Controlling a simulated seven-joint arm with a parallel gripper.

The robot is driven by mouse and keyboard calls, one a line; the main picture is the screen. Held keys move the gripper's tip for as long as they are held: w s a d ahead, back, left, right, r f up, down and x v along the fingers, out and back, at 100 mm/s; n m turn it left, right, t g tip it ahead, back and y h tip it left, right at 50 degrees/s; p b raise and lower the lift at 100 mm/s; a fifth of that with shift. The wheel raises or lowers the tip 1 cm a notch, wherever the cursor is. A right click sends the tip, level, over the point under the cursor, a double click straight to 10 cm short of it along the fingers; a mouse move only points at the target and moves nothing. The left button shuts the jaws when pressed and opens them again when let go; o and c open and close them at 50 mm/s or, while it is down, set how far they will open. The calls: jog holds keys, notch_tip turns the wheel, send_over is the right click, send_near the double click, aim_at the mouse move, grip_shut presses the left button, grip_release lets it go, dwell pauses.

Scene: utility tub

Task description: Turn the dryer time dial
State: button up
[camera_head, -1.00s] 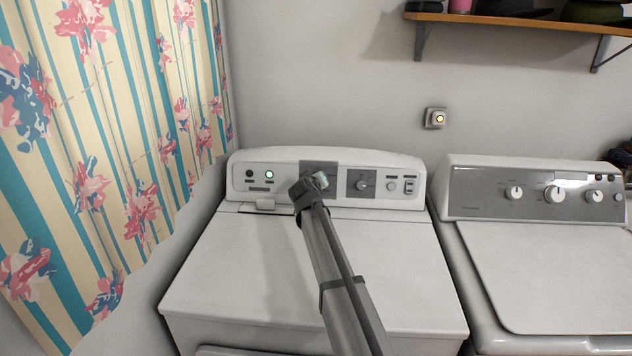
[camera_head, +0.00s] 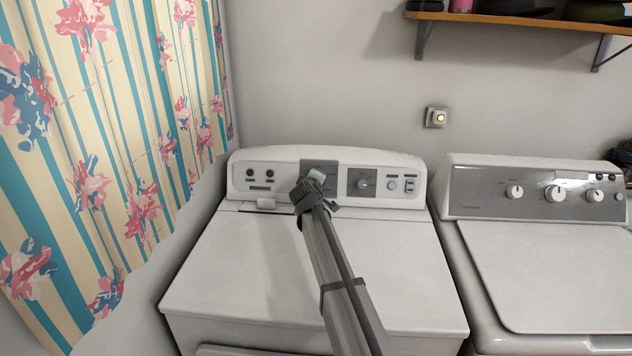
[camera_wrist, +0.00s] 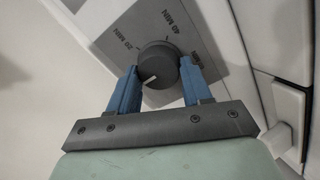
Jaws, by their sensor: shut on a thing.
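The dryer (camera_head: 300,265) is the white machine in the middle of the head view, its control panel at the back. In the wrist view, the dark round time dial (camera_wrist: 157,65) sits on a grey plate marked 20 MIN and 40 MIN, with a third label partly hidden at right. Its white pointer line points to the lower left, away from the readable labels. My gripper (camera_wrist: 157,85) has a blue finger on each side of the dial and is shut on it. In the head view my gripper (camera_head: 312,186) hides the dial.
A second dryer knob (camera_head: 363,184) and switches sit right of my gripper. A washer (camera_head: 545,265) stands close on the right. A floral curtain (camera_head: 120,140) hangs at left. A shelf (camera_head: 530,20) is high on the wall. The dryer top is clear.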

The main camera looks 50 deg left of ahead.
dwell(0.4)
jog(key=o, duration=1.1)
jog(key=shift+c, duration=0.2)
jog(key=v, duration=1.3)
jog(key=shift+s+d+r, duration=0.15)
jog(key=shift+s+d, duration=0.1)
